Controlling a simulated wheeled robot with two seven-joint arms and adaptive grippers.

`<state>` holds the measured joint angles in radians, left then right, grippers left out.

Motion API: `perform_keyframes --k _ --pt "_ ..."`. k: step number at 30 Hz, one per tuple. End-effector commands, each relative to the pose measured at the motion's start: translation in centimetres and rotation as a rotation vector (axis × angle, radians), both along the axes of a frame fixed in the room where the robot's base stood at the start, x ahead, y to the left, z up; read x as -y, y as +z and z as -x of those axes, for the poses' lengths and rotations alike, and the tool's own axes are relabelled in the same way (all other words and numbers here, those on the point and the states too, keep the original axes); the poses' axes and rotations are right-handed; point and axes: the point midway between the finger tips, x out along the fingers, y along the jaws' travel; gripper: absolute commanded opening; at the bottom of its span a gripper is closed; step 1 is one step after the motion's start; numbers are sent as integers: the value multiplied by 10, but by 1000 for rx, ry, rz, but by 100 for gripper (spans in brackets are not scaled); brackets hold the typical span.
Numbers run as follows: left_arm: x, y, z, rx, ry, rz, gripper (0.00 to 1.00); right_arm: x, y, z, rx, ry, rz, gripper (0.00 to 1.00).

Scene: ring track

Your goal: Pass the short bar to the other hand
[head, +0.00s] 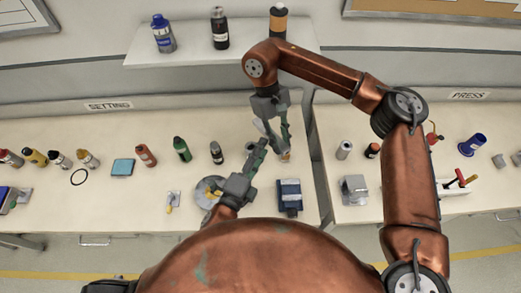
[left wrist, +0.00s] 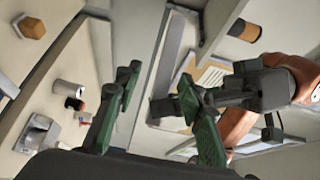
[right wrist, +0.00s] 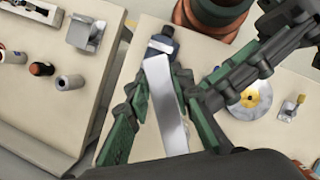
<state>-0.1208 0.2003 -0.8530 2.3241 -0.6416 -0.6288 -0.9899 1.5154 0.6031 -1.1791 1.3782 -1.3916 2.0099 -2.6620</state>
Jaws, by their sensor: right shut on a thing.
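The short bar (right wrist: 168,105) is pale silver and lies between the green fingers of my right gripper (right wrist: 160,85) in the right wrist view. My right gripper (head: 276,132) is shut on it and points down above the left bench in the head view. There a pale sliver of the bar (head: 261,126) shows beside the fingers. My left gripper (head: 256,164) is just below and left of the right one, close to it. In the left wrist view my left gripper (left wrist: 157,90) has its fingers apart with nothing clearly between them. Whether it touches the bar is not clear.
A dark blue box (head: 289,195) and a round grey disc (head: 207,191) are on the left bench (head: 110,205) near the grippers. Several bottles stand along it, among them a green one (head: 181,149). A narrow gap separates it from the right bench (head: 360,140). A shelf (head: 190,50) hangs behind.

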Motion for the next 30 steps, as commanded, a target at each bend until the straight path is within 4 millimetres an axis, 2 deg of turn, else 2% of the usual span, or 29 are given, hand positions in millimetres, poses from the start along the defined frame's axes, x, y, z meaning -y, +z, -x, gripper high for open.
perform_keyframes --k 5,21,30 --pt "6 6 -8 13 -4 -3 36 0 0 0 0 0 0 0" --pt "48 5 -89 10 -4 -2 36 0 0 0 0 0 0 0" --pt "56 5 -104 9 -5 -1 36 0 0 0 0 0 0 0"
